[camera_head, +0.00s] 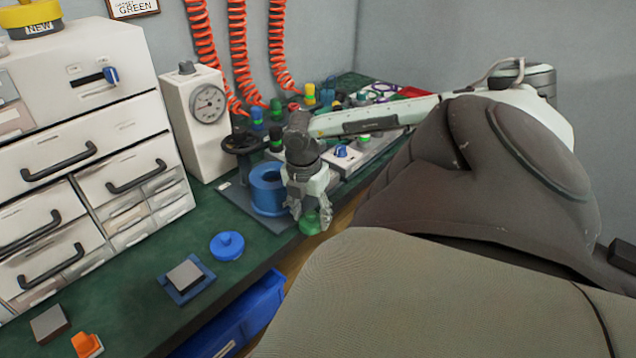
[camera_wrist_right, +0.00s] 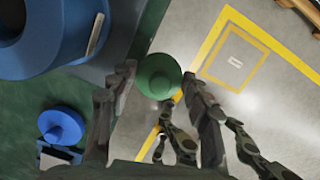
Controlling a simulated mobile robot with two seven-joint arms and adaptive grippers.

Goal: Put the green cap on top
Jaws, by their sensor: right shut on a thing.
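The green cap (camera_head: 311,222) is a small round piece held at the fingertips of my right gripper (camera_head: 308,208), off the front edge of the bench in the head view. In the right wrist view the green cap (camera_wrist_right: 159,76) sits between the two fingers of my right gripper (camera_wrist_right: 155,85), above the floor. A blue ring-shaped cylinder (camera_head: 267,190) with an open top stands on a dark plate just left of the gripper; it also shows in the right wrist view (camera_wrist_right: 50,40). A blue cap (camera_head: 227,245) with a knob lies on the green bench. My left gripper is not seen.
A white gauge box (camera_head: 197,120) stands behind the cylinder, beside a drawer cabinet (camera_head: 80,150). A grey block on a blue base (camera_head: 186,279) and an orange piece (camera_head: 87,344) are nearer. A blue bin (camera_head: 235,315) sits below the bench edge. Coloured parts crowd the far bench.

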